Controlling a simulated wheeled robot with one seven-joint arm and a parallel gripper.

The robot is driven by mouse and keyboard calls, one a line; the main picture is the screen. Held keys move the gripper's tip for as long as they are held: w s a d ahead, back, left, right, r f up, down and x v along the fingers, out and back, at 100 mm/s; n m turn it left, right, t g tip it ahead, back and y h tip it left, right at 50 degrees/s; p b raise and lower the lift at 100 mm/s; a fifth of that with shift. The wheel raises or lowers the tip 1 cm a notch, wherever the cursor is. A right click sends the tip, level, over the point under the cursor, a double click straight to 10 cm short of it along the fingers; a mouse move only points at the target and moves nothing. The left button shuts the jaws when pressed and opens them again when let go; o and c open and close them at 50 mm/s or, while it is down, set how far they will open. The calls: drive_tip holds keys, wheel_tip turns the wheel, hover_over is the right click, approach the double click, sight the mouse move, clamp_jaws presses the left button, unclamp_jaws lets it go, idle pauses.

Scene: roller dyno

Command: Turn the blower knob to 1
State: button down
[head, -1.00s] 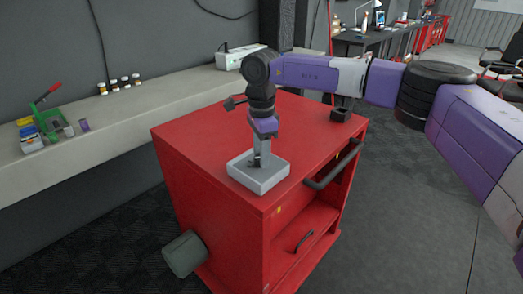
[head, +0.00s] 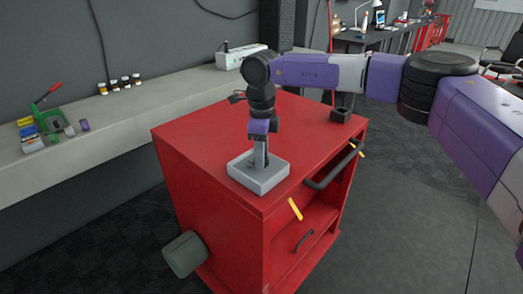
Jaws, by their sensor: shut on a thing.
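No number marks on the box can be read at this size, so the knob's setting cannot be told.
The red cabinet (head: 220,135) has a dark bar handle (head: 333,166) on its right side and a grey cylinder (head: 185,254) at its lower left. A dark block (head: 341,114) stands at the top's far right. A grey bench (head: 130,122) with small bottles runs along the wall.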

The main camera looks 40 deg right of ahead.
drive_tip(key=shift+m, duration=0.6)
drive_tip(key=c, duration=0.9)
unclamp_jaws()
drive_tip(key=shift+r, duration=0.1)
wheel_tip(320, 180, up, 8)
drive_tip(key=shift+f, duration=0.1)
